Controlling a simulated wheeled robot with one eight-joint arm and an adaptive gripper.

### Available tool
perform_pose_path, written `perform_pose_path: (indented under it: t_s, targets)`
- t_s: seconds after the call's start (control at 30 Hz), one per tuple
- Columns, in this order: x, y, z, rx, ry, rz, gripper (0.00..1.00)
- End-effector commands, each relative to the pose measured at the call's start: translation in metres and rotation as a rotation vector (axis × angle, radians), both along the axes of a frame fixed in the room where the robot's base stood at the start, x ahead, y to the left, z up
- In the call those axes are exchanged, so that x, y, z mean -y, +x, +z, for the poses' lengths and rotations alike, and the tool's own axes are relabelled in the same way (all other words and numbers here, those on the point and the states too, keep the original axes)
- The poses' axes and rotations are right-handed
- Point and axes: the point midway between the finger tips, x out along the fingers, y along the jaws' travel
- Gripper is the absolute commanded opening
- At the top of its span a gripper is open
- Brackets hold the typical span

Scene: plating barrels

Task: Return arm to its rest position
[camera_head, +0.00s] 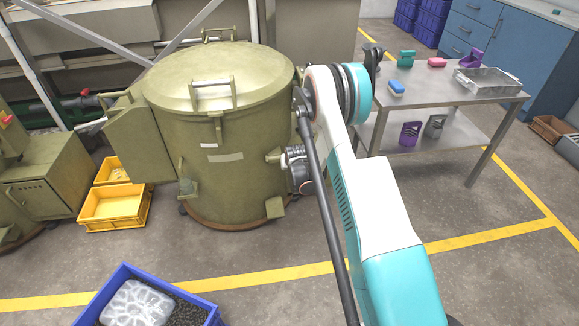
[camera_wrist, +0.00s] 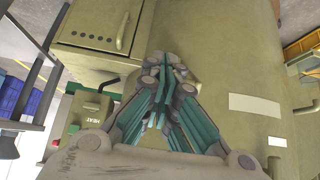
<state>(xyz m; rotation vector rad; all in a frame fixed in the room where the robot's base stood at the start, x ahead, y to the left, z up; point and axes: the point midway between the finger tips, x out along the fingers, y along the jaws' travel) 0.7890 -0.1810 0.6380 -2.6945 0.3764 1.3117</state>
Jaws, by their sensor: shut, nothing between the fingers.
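My arm, white and teal, reaches up from the lower right in the head view and bends over beside the large olive barrel machine (camera_head: 225,160). The gripper itself is mostly hidden behind the arm in the head view. In the wrist view my gripper (camera_wrist: 168,65) is shut, its teal-lined fingers together with nothing between them. The barrel's curved olive wall (camera_wrist: 225,70) lies beyond the fingers. I cannot tell the exact gap between fingertips and wall.
Yellow bins (camera_head: 112,205) sit left of the barrel. A blue crate (camera_head: 215,317) with dark small parts is at the front. Floor at the lower right is mostly free.

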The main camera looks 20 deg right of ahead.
Motion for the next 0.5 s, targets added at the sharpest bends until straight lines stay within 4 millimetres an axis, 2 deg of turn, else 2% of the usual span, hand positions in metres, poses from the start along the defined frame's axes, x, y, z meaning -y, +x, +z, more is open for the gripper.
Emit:
perform_pose_path:
  t_s: [0.37,0.5]
  targets:
    - [0.000,0.000,0.001,0.000,0.000,0.000,0.00]
    - [-0.004,0.000,0.018,0.000,0.000,0.006,0.00]
